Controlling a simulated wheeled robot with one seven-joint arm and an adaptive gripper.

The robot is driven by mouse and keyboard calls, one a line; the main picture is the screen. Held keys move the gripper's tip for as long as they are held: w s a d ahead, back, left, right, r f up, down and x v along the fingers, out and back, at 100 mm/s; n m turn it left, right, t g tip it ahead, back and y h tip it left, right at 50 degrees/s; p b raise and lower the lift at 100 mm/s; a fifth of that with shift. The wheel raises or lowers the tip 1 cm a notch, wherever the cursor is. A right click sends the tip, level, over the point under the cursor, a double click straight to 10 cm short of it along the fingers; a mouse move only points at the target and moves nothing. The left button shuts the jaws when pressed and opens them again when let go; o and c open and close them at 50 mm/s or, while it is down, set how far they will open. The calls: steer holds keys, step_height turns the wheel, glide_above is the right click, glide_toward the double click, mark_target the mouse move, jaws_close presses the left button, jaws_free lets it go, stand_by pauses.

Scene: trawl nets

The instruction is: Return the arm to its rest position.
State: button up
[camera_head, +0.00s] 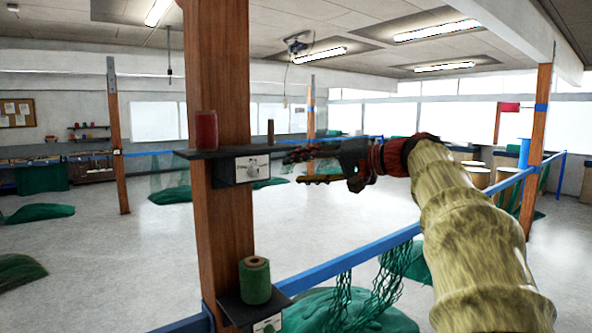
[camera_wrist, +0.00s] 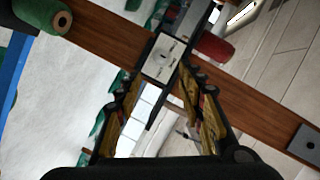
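My arm, in a yellowish sleeve, reaches from the lower right of the head view. My gripper (camera_head: 296,169) is level, close to the wooden post (camera_head: 222,258) and pointing left at the shelf on it. Its two fingers are apart with nothing seen between them. In the wrist view the fingers of my gripper (camera_wrist: 160,95) stand spread to either side, and the white label plate (camera_wrist: 161,58) of the shelf shows beyond the tips. I cannot tell whether the fingertips touch the shelf.
The upper shelf (camera_head: 193,154) bears a red spool (camera_head: 206,130) and a thin dark peg (camera_head: 270,132). A lower shelf (camera_head: 238,313) bears a green spool (camera_head: 255,280). A blue rail (camera_head: 350,255) with green netting (camera_head: 375,290) runs below my arm. Open floor lies beyond.

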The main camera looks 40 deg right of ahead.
stand_by(0.4)
steer(key=s+d+f+m+g+h+b, duration=0.1)
steer(key=s+f+g+h, duration=0.1)
steer(key=f, duration=0.9)
steer(key=s+d+f+m+g+h, duration=0.1)
steer(key=s+f+m+g+h, duration=0.15)
steer(key=f, duration=0.85)
steer(key=s+a+f+n+g+b, duration=0.1)
steer(key=s+a+f+n+b, duration=0.2)
steer(key=s+a+f, duration=0.4)
steer(key=s+a+f+n+g+h+b, duration=0.1)
steer(key=s+a+f+n+b, duration=0.3)
steer(key=f, duration=1.1)
steer(key=s+a+f+n+g+b, duration=0.2)
steer(key=s+a+f+n+b, duration=0.2)
steer(key=s+a+f+b, duration=0.3)
steer(key=shift+s+a+f, duration=2.25)
steer(key=shift+a+f, duration=0.1)
steer(key=shift+a, duration=2)
